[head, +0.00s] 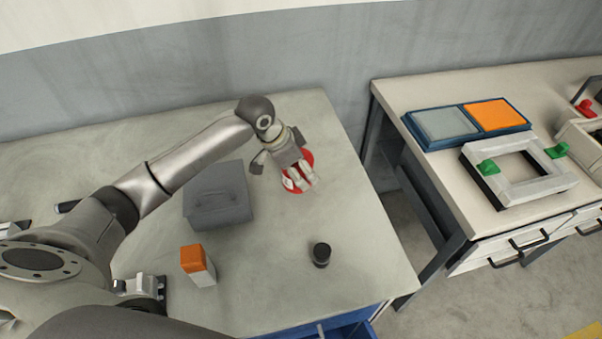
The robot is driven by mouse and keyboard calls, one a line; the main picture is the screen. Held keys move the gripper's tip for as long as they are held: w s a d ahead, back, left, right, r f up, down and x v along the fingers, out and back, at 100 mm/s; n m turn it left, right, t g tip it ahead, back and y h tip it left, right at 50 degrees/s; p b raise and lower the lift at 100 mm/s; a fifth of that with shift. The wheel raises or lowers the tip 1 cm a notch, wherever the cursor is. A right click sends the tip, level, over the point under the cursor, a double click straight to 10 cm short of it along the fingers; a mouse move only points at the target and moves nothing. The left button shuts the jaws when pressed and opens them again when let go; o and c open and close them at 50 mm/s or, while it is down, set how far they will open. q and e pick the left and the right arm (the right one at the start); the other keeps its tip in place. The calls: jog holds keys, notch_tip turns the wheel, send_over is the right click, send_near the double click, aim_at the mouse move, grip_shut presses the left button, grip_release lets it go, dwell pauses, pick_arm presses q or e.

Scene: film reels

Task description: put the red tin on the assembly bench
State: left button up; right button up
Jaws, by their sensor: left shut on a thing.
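The red tin (308,156) shows as a round red shape on the grey-topped table (285,120), partly hidden by my left gripper. My left gripper (302,182) is over it from above, with its fingers shut on it. I cannot tell whether the tin touches the tabletop. A second bench (420,95) with a pale top stands to the right, across a gap. I cannot tell which surface is the assembly bench.
A grey case (218,197), an orange-topped box (197,264) and a small black cylinder (321,254) stand on the grey-topped table. The right bench holds a blue tray (430,142) with grey and orange panels, and a pale frame (545,181) with green clamps. Its front left corner is bare.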

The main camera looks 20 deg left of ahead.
pick_arm(q)
jog(key=shift+w+a+f, duration=0.1)
jog(key=shift+w+f, duration=0.25)
jog(key=shift+f, duration=0.05)
jog(key=shift+f+p, duration=0.65)
jog(key=shift+f, duration=1)
jog(key=o, duration=1.6)
jog(key=shift+f, duration=0.15)
jog(key=shift+c, duration=0.2)
jog(key=b+v, duration=0.1)
jog(key=v, duration=1.1)
jog(key=shift+r, duration=0.2)
jog(key=shift+w, duration=0.1)
